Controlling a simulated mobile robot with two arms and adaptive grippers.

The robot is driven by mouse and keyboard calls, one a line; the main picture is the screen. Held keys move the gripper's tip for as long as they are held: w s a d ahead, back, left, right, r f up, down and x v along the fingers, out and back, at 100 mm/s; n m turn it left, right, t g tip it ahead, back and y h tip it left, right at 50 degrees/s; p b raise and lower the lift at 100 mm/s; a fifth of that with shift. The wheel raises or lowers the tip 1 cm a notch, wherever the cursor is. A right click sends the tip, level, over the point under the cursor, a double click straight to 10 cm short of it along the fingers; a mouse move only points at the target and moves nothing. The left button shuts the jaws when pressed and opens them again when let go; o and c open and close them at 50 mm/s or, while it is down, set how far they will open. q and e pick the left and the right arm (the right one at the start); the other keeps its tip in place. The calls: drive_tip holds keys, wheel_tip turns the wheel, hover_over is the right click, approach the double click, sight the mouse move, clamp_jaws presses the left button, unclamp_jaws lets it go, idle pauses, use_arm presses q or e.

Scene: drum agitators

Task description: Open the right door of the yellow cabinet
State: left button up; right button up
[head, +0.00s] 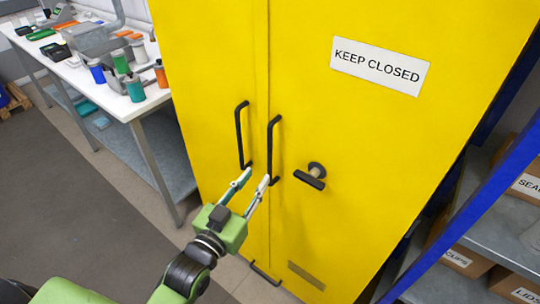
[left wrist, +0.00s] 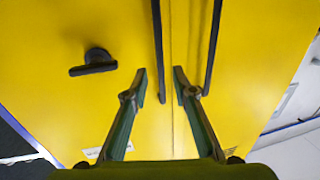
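The yellow cabinet's right door (head: 375,150) is shut against the left door (head: 210,80). The right door has a black vertical bar handle (head: 271,150) and a dark T-shaped latch (head: 312,177). My left gripper (head: 256,176) is open and empty, near the lower ends of the two bar handles. In the left wrist view, the right door's handle (left wrist: 157,50) shows between the open fingertips (left wrist: 160,72). I cannot tell whether the fingers reach around it. The latch (left wrist: 93,63) is left of the fingers there. My right gripper is not in view.
The left door's bar handle (head: 240,135) is close beside the gripper. A white workbench (head: 145,105) with jars and tools stands at left. A blue-framed shelf (head: 480,195) with boxes stands at right. Grey floor (head: 80,190) is clear at lower left.

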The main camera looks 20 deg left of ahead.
sight(269, 160)
use_arm(q)
drive_tip(key=w, duration=0.3)
drive_tip(key=w+d+p, duration=0.1)
drive_tip(key=w, duration=0.5)
drive_tip(key=shift+d+p, duration=0.2)
drive_tip(key=shift+p, duration=0.1)
clamp_jaws()
